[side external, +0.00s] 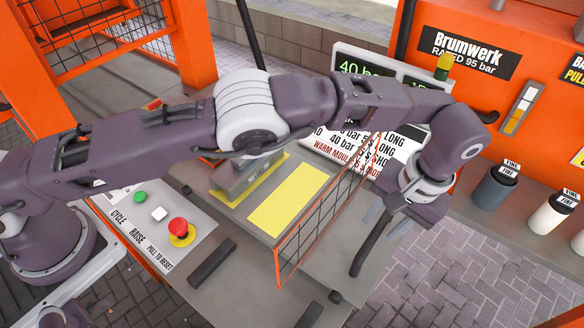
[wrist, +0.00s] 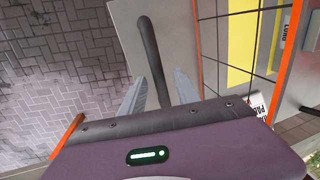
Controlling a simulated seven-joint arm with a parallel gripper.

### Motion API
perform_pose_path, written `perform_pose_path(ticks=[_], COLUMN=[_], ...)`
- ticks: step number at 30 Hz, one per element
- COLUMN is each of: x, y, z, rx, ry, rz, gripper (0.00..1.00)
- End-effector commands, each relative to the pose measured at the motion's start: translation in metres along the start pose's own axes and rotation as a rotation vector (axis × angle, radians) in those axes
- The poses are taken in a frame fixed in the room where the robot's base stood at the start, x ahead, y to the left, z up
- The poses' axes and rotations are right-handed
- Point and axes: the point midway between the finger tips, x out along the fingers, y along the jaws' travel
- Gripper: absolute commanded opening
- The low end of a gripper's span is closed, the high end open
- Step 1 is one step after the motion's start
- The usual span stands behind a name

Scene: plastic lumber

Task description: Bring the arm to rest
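My gripper (side external: 386,222) is at the right of the side view, low over the grey bench beside the mesh guard. In the wrist view my gripper (wrist: 160,82) has its two grey fingers spread apart. A dark rounded bar (wrist: 150,50) shows between and beyond them. The same bar (side external: 368,247) shows below the gripper in the side view. The fingers do not appear closed on it; whether they touch it is not clear. My arm stretches across the scene above the bench.
An orange-framed mesh guard (side external: 325,215) stands between the gripper and a yellow plate (side external: 287,200). A control panel with a red button (side external: 178,226) is at left. Dark and white cups (side external: 493,188) stand at right. An orange Brumwerk machine (side external: 410,70) is behind.

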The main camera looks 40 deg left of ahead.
Motion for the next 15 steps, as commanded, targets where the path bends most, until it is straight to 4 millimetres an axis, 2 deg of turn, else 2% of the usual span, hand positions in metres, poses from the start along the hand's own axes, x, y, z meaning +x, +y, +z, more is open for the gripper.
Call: perform_pose_path(ticks=[2, 5, 6, 8, 10, 13, 15], x=[-0.018, -0.072, -0.099, -0.136, -0.172, -0.21, -0.224], y=[-0.007, -0.039, -0.063, -0.106, -0.16, -0.231, -0.274], z=[-0.004, -0.011, -0.013, -0.014, -0.005, 0.028, 0.062], rx=[-0.011, -0.037, -0.05, -0.067, -0.082, -0.091, -0.09], ry=[0.002, 0.009, 0.018, 0.041, 0.078, 0.147, 0.204], rz=[0.026, 0.102, 0.138, 0.184, 0.229, 0.278, 0.296], gripper=[0.38, 0.38, 0.38, 0.38, 0.38, 0.38, 0.38])
